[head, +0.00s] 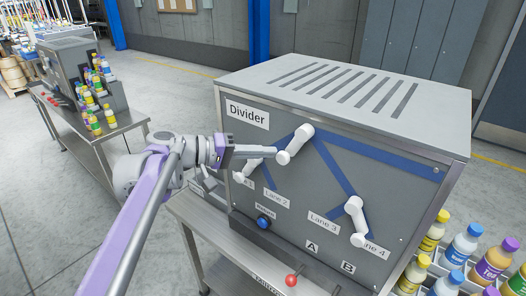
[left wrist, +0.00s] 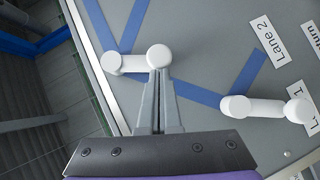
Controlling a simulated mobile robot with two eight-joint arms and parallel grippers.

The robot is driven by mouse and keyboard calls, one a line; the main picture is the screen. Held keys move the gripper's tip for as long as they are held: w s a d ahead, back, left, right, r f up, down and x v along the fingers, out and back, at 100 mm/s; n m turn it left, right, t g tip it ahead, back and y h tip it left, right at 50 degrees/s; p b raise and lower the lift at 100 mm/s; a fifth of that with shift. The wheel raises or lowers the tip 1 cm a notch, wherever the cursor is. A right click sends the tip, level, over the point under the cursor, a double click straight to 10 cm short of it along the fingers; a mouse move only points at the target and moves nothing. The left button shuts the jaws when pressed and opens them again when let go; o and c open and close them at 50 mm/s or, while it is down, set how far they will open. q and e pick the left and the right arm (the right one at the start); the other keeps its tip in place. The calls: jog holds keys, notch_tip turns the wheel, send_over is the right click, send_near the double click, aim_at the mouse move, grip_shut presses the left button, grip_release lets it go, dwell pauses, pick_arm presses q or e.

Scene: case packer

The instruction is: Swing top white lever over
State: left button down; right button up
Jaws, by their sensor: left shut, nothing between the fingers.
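The grey box labelled Divider (head: 247,114) carries the top white lever (head: 295,144), which slants from upper right to its round lower-left end. Blue stripes branch from its upper end. My left gripper (head: 274,152) is shut and empty, its tips at the lever's lower-left end from the left. In the left wrist view the closed fingers (left wrist: 158,80) point at the near round end of the top lever (left wrist: 132,62); they look touching or nearly so. My right gripper is not in view.
A lower left white lever (head: 244,174) is partly hidden by my gripper; it also shows in the left wrist view (left wrist: 265,107). A lower right lever (head: 356,220) hangs near Lane 3. A blue button (head: 263,222) and red knob (head: 291,281) sit below. Bottles (head: 465,245) stand at right.

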pick_arm(q)
jog(key=shift+s+d+f+n+h+b, duration=0.25)
jog(key=shift+d+f+n+h+b, duration=0.1)
jog(key=shift+f+n+h+b, duration=0.2)
jog(key=shift+s+d+f+n+h+b, duration=0.3)
jog(key=shift+f+n+h+b, duration=0.15)
jog(key=shift+f+n, duration=0.15)
jog(key=shift+s+d+f+n+t+h+b, duration=0.25)
jog(key=shift+s+d+n+t+h+b, duration=0.25)
jog(key=shift+d+n, duration=0.4)
jog(key=shift+s+d+f+n+t+h+b, duration=0.25)
jog(key=shift+s+d+n+h+b, duration=0.3)
jog(key=shift+n, duration=0.5)
jog(key=shift+s+d+f+n+t+h+b, duration=0.2)
jog(key=shift+s+d+n+t+h+b, duration=0.15)
jog(key=shift+s+d+n+t+h, duration=0.45)
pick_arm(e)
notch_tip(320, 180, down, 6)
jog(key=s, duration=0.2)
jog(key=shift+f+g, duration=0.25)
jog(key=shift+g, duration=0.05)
pick_arm(q)
jog(key=shift+w+d+g, duration=0.1)
jog(key=shift+w+g, duration=0.1)
jog(key=shift+g, duration=0.15)
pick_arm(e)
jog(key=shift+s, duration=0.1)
